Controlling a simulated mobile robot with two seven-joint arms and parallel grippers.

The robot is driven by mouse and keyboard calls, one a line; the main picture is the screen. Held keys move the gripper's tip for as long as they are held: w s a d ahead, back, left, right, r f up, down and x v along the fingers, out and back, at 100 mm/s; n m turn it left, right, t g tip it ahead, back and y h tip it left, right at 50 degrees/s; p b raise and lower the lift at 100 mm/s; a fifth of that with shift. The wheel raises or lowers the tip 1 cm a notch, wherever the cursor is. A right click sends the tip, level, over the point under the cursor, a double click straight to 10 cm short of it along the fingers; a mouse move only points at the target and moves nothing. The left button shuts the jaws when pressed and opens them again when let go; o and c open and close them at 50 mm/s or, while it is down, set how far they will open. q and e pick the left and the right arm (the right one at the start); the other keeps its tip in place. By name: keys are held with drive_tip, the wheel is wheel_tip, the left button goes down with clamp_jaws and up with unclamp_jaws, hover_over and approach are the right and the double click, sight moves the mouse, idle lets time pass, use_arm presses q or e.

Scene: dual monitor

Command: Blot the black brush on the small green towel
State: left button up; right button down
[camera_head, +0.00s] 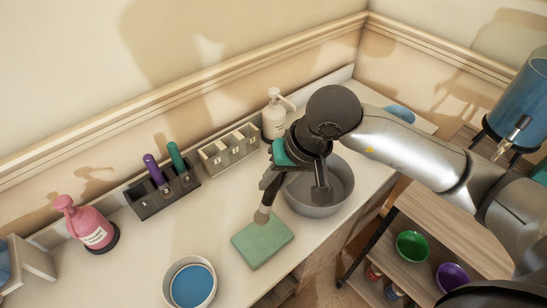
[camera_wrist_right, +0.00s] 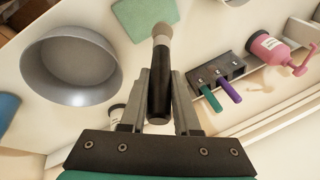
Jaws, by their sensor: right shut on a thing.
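The small green towel (camera_head: 264,243) lies flat on the counter in the head view; part of it shows at the top of the wrist view (camera_wrist_right: 142,17). The black brush has a black handle (camera_wrist_right: 158,88) and a pale grey-brown bristle end (camera_wrist_right: 162,32). My right gripper (camera_head: 271,182) is shut on the handle. The bristle end (camera_head: 262,215) points down and overlaps the towel's far edge in the head view. I cannot tell whether it touches the towel. My left gripper is in neither view.
A grey basin (camera_head: 335,202) stands right of the towel, a blue-filled bowl (camera_head: 192,285) front left. Behind are a dark holder (camera_head: 150,208) with purple and teal handles, a beige divided box (camera_head: 229,152), a white pump bottle (camera_head: 274,120) and a pink bottle (camera_head: 92,232).

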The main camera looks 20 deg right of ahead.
drive_tip(key=shift+w+a, duration=0.15)
drive_tip(key=shift+a, duration=0.05)
drive_tip(key=shift+f+b, duration=0.7)
drive_tip(key=shift+f, duration=0.75)
drive_tip(key=shift+f+b, duration=0.7)
drive_tip(key=shift+f, duration=0.8)
drive_tip(key=shift+f+b, duration=0.75)
drive_tip(key=shift+b, duration=0.1)
drive_tip(key=shift+r+p, duration=1.95)
drive_tip(key=shift+r, duration=1.6)
